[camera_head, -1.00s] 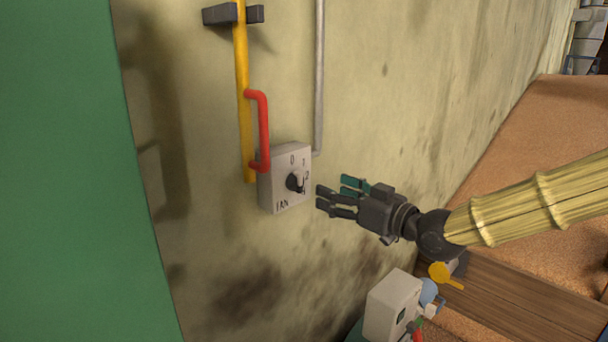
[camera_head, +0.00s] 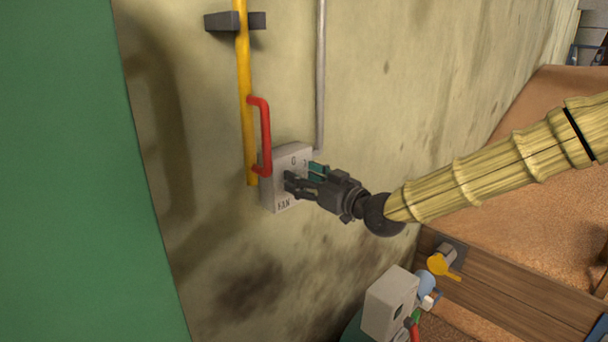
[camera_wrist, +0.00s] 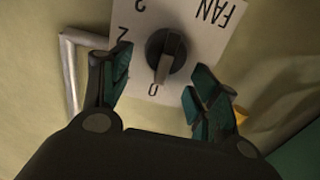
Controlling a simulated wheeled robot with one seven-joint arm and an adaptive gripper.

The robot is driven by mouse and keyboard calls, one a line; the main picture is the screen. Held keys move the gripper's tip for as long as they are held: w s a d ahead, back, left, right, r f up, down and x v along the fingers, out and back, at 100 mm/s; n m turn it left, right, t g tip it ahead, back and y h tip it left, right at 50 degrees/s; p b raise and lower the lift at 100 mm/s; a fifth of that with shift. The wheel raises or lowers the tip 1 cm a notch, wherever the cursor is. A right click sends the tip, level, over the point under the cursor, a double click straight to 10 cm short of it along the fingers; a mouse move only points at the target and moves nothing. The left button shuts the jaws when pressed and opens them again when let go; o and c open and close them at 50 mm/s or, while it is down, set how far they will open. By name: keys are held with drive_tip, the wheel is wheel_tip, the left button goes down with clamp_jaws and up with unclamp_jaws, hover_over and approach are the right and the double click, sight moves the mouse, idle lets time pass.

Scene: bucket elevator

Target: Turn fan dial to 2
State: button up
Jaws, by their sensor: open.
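The fan dial (camera_wrist: 166,50) is a dark round knob with a grey pointer bar. It sits on a pale box marked FAN (camera_head: 284,203) on the wall. In the wrist view, the bar points down toward the 0, and the 2 and 3 show at upper left; the 1 seems hidden behind the left finger. My gripper (camera_wrist: 160,66) is open, one teal-padded finger on each side of the dial, with gaps visible between pads and knob. In the head view my gripper (camera_head: 303,175) covers the dial.
A red handle (camera_head: 265,130) and a yellow pipe (camera_head: 244,90) run up the wall left of the box. A grey pipe (camera_head: 320,80) rises at its right. A green panel (camera_head: 70,170) fills the left.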

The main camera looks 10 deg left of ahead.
drive_tip(key=c, duration=1)
drive_tip(key=shift+w, duration=0.1)
drive_tip(key=shift+w+d+f+m+b, duration=0.2)
drive_tip(key=shift+w+f+m+b, duration=0.15)
drive_tip(key=shift+m+b, duration=2.05)
drive_tip(key=shift+w+d+f+m+b, duration=0.35)
drive_tip(key=shift+m+b, duration=1)
drive_tip(key=shift+m, duration=2.1)
drive_tip(key=shift+w+d+f+m+b, duration=0.1)
drive_tip(key=shift+w+f+m+b, duration=0.25)
drive_tip(key=shift+m+b, duration=2.05)
drive_tip(key=shift+s+f+m+p, duration=0.1)
drive_tip(key=shift+m+p, duration=0.4)
drive_tip(key=shift+m, duration=0.25)
